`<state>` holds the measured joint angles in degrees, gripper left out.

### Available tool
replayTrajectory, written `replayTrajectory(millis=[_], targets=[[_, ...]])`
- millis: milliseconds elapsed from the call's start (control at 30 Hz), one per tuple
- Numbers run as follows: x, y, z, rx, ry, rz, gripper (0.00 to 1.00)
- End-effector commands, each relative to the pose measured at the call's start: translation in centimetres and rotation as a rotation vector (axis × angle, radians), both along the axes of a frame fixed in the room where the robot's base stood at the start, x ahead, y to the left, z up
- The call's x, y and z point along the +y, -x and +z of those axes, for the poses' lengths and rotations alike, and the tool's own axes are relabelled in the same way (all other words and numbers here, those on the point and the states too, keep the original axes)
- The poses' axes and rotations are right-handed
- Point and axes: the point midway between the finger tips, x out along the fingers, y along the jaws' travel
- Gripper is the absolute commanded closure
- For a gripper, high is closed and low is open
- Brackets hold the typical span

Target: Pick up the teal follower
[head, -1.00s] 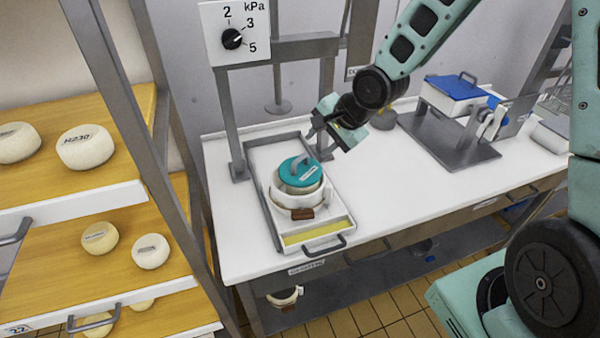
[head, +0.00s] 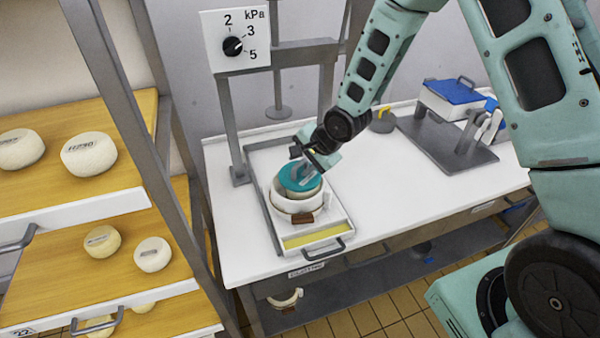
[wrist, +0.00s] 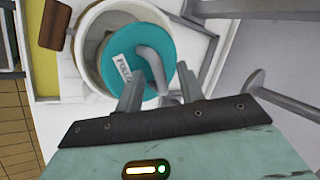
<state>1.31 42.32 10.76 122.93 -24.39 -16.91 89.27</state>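The teal follower (head: 297,176) is a round disc with a grey bent handle and a white label. It sits tilted in the mouth of a white round mould (head: 291,203) on the metal tray (head: 341,228). In the wrist view the follower (wrist: 128,72) lies just beyond my fingertips, its handle (wrist: 155,68) reaching toward the gap between them. My gripper (head: 309,172) is over the follower in the head view and partly hides it. In the wrist view my gripper (wrist: 158,85) has its two fingers apart, with nothing clearly clamped between them.
A press frame (head: 230,130) with a pressure dial (head: 234,45) stands behind the tray. A grey stand (head: 440,140) and a blue-lidded box (head: 450,100) are to the right. Cheese shelves (head: 90,215) stand at left. The white tabletop right of the tray (head: 400,195) is clear.

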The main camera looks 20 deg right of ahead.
Motion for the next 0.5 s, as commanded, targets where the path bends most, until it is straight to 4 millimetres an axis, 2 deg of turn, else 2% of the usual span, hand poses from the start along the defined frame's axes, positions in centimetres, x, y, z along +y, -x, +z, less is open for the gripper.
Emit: replayTrajectory(millis=[133,167,200,300,500], targets=[[-0.02,0.00,-0.02,0.000,0.000,0.000,0.62],[-0.03,0.01,-0.02,0.000,0.000,0.000,0.65],[-0.03,0.01,-0.02,0.000,0.000,0.000,0.76],[-0.03,0.02,-0.01,0.000,0.000,-0.001,1.00],[-0.04,0.01,0.02,0.000,0.000,0.000,1.00]])
